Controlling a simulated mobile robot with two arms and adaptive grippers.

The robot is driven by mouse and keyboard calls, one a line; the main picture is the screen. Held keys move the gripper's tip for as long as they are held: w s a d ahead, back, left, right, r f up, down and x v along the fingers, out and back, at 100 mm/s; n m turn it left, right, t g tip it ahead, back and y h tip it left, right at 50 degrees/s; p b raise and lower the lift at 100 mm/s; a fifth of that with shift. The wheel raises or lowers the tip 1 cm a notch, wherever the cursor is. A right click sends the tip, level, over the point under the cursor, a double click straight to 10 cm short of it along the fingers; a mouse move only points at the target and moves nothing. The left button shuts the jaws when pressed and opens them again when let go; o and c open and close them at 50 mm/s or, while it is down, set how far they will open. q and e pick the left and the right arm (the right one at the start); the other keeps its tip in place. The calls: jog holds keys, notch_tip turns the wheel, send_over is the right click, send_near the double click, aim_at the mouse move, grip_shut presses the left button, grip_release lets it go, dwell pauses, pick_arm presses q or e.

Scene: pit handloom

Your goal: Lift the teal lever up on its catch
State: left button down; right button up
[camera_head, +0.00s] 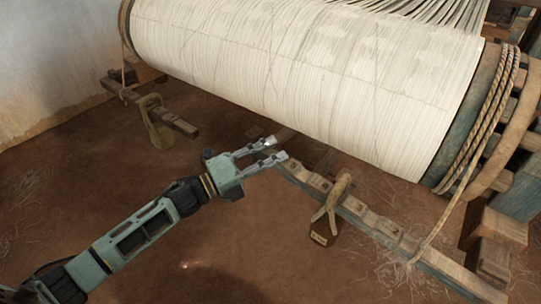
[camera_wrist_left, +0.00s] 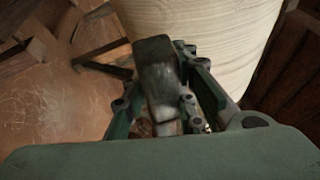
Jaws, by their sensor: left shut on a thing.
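The lever (camera_head: 375,219) is a long notched wooden bar with worn teal-grey paint, below the cloth roll in the head view. It slants from its far tip down to the lower right. My left gripper (camera_head: 273,150) is at that far tip. In the wrist view, my left gripper (camera_wrist_left: 165,105) is shut on a dark, worn bar end (camera_wrist_left: 156,72), which stands between the fingers. The fingers hide part of the tip in the head view. I cannot make out the catch. My right gripper is not in view.
A weight (camera_head: 323,228) hangs by a cloth loop on the lever. A rope (camera_head: 440,225) runs from the big roll (camera_head: 300,70) to the lever's right part. Another bar with a weight (camera_head: 157,125) is at the left. The earthen floor (camera_head: 200,270) in front is clear.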

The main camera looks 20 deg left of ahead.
pick_arm(q)
jog(key=shift+a+f+b, duration=0.1)
jog(key=shift+f+b, duration=0.35)
jog(key=shift+f, duration=0.45)
jog(key=c, duration=1.4)
grip_release()
jog(key=v, duration=1.2)
